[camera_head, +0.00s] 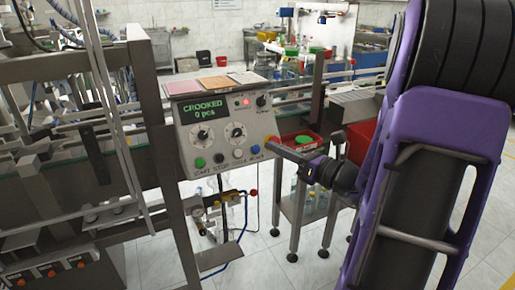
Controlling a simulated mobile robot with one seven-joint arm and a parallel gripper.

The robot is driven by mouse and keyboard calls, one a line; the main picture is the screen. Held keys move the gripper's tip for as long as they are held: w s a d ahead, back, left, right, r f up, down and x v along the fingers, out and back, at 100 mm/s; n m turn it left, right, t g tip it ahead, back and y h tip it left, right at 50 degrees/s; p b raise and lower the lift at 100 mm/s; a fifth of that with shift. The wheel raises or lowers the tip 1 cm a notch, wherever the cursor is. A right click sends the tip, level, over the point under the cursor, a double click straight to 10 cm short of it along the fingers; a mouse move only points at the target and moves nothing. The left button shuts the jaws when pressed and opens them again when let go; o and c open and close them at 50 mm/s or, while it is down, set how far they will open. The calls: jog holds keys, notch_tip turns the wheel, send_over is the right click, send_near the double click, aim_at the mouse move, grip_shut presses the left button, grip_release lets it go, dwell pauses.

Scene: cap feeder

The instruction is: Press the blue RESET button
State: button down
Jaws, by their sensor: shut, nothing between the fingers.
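The blue button (255,149) is at the right end of the bottom row on the grey control panel (182,136). Small lettering runs under the row, too small to read for certain. My gripper (268,142) is shut and empty, reaching in from the right. Its tip is at the panel's lower right edge in the picture, just right of the blue button. I cannot tell whether the tip touches the panel. The button is visible and not covered. The panel's screen (205,109) reads "CROOKED 0 pcs" in green.
The same row has a green button (199,162), a dark one (218,158) and a pale one (237,153). Two dials and a lit red lamp (246,102) sit above. A metal post (160,140) stands left; red bins (360,140) and a cart are behind my arm.

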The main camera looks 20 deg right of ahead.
aim_at(256, 149)
jog(key=shift+s+d+r, duration=0.1)
jog(key=shift+d+r, duration=0.1)
jog(key=shift+w+a+f+b, duration=0.1)
jog(key=shift+w+f+b, duration=0.75)
jog(key=shift+w, duration=0.35)
jog(key=shift+w+f+b, duration=0.75)
jog(key=shift+w+f, duration=0.1)
jog(key=shift+w, duration=0.4)
jog(key=shift+w+a+f+b, duration=0.1)
jog(key=shift+w+f+b, duration=0.75)
jog(key=shift+w, duration=0.35)
jog(key=shift+f, duration=0.1)
jog(key=shift+w+f, duration=0.15)
jog(key=shift+w, duration=0.2)
